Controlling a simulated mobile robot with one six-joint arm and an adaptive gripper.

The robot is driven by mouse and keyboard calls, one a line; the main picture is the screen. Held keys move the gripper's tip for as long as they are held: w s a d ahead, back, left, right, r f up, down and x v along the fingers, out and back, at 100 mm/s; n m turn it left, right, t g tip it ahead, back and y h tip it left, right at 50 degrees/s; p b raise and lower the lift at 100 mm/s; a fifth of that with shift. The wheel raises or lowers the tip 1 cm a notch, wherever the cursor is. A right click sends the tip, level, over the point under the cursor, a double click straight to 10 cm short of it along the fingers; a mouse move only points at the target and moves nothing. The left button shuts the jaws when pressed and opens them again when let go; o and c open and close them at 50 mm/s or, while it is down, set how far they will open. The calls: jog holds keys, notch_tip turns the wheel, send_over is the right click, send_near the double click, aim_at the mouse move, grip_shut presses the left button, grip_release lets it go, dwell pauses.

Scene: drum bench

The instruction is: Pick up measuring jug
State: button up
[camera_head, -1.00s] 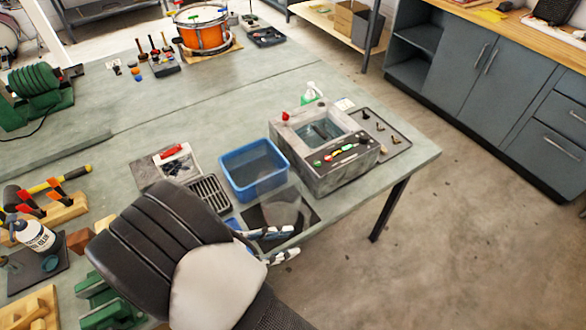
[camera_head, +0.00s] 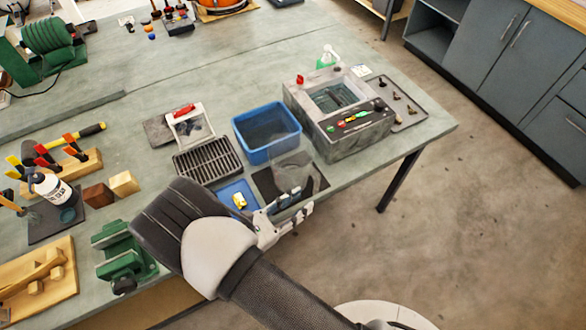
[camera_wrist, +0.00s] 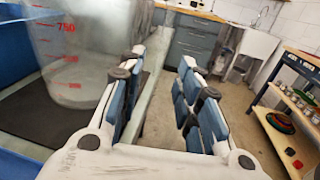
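The measuring jug (camera_head: 289,172) is clear, with red markings that show in the wrist view (camera_wrist: 72,45). It stands on a dark mat (camera_head: 266,184) near the table's front edge. My gripper (camera_head: 299,203) is beside the jug, on its front-edge side, partly in front of its lower part. In the wrist view my gripper (camera_wrist: 172,62) is open, with nothing held between its fingers. The jug is to the left of the left finger there, and the finger hides part of its right side. I cannot tell whether they touch.
A blue bin (camera_head: 267,153) stands just behind the jug. A grey tank unit (camera_head: 352,140) is to the right. A blue mat (camera_head: 228,196) with a small yellow object and a black rack (camera_head: 206,158) lie left. Floor beyond the table edge is clear.

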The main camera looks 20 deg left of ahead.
aim_at(315, 191)
jog(key=shift+b+x, duration=0.7)
jog(key=shift+x, duration=2.45)
jog(key=shift+a, duration=0.1)
grip_shut()
